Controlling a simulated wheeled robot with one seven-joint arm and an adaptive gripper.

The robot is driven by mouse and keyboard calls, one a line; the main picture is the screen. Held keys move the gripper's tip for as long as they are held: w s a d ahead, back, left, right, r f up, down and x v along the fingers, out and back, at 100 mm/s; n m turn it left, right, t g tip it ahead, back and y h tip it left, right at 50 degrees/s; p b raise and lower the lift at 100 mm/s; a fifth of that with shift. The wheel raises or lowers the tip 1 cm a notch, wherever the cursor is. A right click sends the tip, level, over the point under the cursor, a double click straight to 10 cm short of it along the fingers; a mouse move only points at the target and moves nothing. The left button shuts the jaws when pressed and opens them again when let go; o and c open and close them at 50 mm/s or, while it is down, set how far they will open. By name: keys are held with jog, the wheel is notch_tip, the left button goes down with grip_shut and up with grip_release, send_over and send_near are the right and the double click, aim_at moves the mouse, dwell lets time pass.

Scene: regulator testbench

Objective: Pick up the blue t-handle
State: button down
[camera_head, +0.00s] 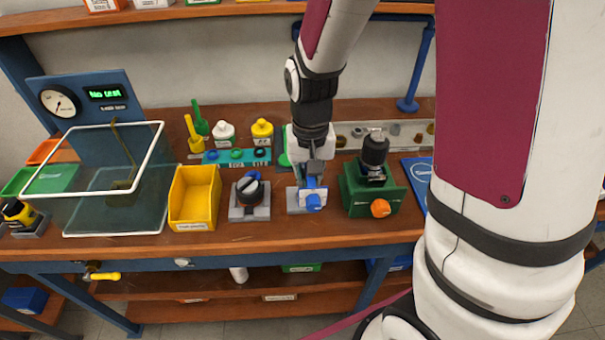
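A blue part (313,201), which looks like the blue t-handle, sits at a small grey and white stand (294,203) near the front of the bench. My gripper (312,180) points down from above, right over the blue part. Its fingertips overlap the blue part in this view. I cannot tell whether they touch or grip it. The gripper hides much of the part's upper side and the stand behind it.
A green block with an orange knob (380,208) stands close on the right. A grey fixture with a black knob (250,190) and a yellow bin (196,197) stand left. Bottles and a teal rack (237,157) are behind. A clear tank (110,207) is far left.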

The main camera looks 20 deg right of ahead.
jog(key=s+r+p, duration=0.1)
jog(key=s+p, duration=0.6)
jog(key=s, duration=0.4)
jog(key=shift+s+a, duration=0.2)
jog(key=shift+s, duration=0.15)
